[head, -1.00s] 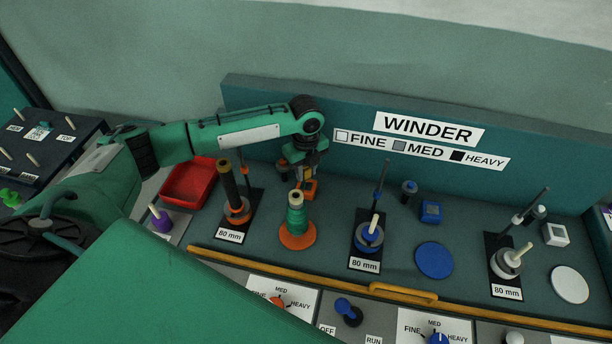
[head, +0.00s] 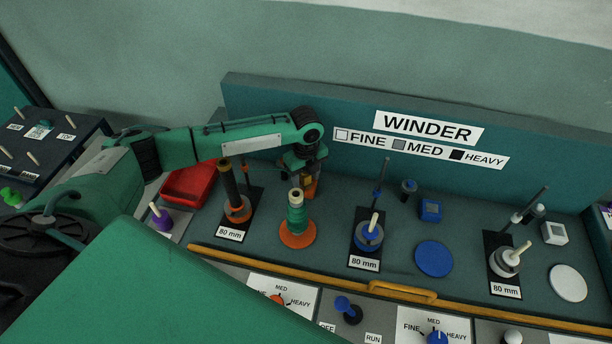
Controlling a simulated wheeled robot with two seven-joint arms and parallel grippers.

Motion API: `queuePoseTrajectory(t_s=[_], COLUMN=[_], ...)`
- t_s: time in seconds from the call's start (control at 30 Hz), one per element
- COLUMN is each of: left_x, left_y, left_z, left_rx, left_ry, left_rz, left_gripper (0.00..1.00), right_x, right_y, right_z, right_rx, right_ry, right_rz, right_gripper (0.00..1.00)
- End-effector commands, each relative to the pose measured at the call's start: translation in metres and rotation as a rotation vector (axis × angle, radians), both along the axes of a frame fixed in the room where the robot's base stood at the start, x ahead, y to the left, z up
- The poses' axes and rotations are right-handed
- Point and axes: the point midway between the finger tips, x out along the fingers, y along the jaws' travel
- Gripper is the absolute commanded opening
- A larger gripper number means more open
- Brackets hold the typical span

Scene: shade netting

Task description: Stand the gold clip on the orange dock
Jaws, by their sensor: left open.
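My left gripper (head: 301,181) points down behind the green spool (head: 297,220), and its jaws are open. It is right at the orange dock (head: 311,190), a small orange block on the deck near the back panel. The fingers overlap the dock in this view and hide part of it. A small gold-coloured patch shows between the fingers and the dock; it may be the gold clip, but it is too small and covered to tell whether it stands on the dock. My right gripper is not in view.
A dark rod spindle (head: 229,185) and a red tray (head: 187,187) stand left of the gripper. The spool stands on an orange disc in front. A blue dock (head: 430,210) and a white dock (head: 554,233) are to the right. A yellow rail (head: 300,272) runs along the front.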

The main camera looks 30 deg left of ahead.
Motion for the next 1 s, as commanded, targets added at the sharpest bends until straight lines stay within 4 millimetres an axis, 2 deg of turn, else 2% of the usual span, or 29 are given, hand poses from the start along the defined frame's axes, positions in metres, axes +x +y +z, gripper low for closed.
queuePoseTrajectory(t_s=[0.17,0.4,0.6,0.8,1.0], left_x=[0.001,0.001,0.001,0.0,0.0], left_y=[0.0,0.0,0.001,0.001,0.001], left_z=[0.019,0.071,0.106,0.121,0.122], left_rx=[0.0,0.0,-0.001,-0.001,0.0], left_ry=[-0.004,-0.004,-0.003,-0.001,0.0], left_rz=[0.0,-0.001,0.0,0.0,0.001], left_gripper=[0.49,0.49,0.49,0.49,0.49], right_x=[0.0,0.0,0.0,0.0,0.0], right_y=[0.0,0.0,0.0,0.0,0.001], right_z=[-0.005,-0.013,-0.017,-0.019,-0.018], right_rx=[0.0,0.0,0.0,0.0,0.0], right_ry=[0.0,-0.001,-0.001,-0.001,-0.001], right_rz=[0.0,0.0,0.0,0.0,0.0], right_gripper=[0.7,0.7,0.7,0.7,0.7])
